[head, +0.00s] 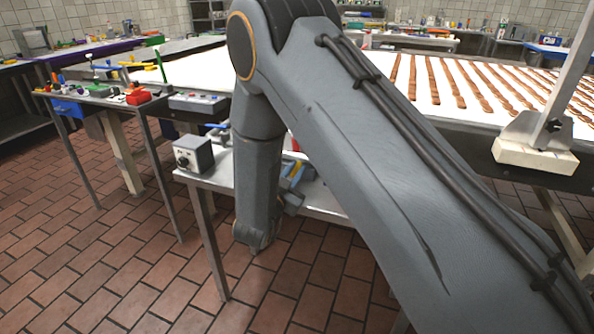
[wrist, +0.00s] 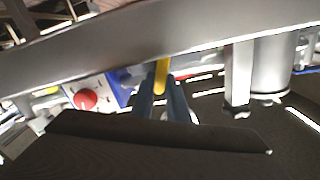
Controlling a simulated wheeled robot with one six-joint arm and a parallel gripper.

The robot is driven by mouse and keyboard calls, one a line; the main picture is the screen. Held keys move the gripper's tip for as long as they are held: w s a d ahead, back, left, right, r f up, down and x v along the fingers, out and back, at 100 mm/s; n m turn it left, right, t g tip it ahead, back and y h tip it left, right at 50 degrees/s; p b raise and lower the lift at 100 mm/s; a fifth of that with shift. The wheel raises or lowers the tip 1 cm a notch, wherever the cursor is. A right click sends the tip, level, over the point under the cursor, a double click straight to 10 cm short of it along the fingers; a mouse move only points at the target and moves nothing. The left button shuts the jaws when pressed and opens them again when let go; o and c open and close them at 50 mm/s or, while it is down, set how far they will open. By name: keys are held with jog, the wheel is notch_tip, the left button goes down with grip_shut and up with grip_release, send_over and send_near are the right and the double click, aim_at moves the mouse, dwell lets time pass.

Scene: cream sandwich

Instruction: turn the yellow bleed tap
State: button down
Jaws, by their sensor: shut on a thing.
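The yellow bleed tap (wrist: 161,76) shows in the wrist view as a short yellow bar that runs down between the fingers of my gripper (wrist: 162,92). The blue-grey fingers are shut on it; its upper end goes behind a grey metal edge. In the head view a small yellow piece (head: 297,169) shows beside my gripper (head: 294,182), low behind my arm. My arm hides most of that spot, and the tap's base is hidden in both views.
A grey metal bar (wrist: 60,65) crosses the wrist view close above the fingers. A panel with a red knob (wrist: 86,99) is to the left, and a metal cylinder (wrist: 271,75) to the right. In the head view a grey box (head: 193,155) stands on the low steel table (head: 219,180).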

jog(key=shift+a+n, duration=0.2)
jog(key=shift+n, duration=0.5)
jog(key=c, duration=1.7)
grip_release()
jog(key=shift+a, duration=0.1)
jog(key=v, duration=0.7)
jog(key=shift+s+b, duration=0.35)
